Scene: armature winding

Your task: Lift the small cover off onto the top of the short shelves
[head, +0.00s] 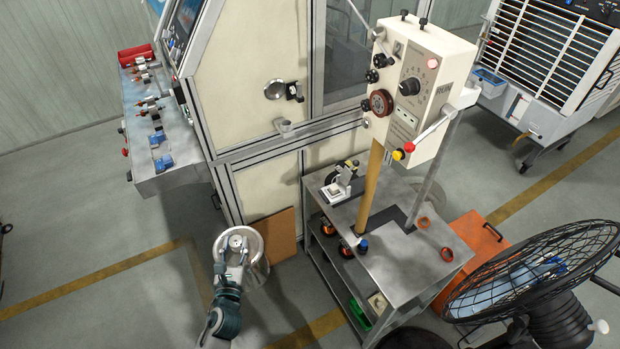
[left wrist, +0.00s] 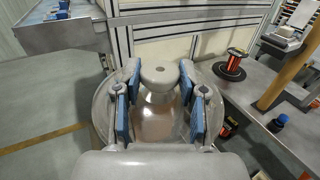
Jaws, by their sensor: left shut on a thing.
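The small cover (left wrist: 158,105) is a pale, rounded piece with a round knob on top, and it shows in the middle of the left wrist view. My left gripper (left wrist: 160,110) has its blue finger pads on both sides of it and is shut on it. In the head view the left gripper (head: 240,246) and the cover (head: 258,262) are left of the short shelves and apart from them. What lies beneath the cover is hidden. The short shelves (head: 400,285) have a grey metal top. My right gripper is not in view.
On the shelf top stand a tan post (head: 370,190), a small clamp device (head: 338,190) and copper rings (head: 447,254). A control box (head: 420,85) rises above. A black fan (head: 540,265) stands at the right. Part of the shelf top's front is bare.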

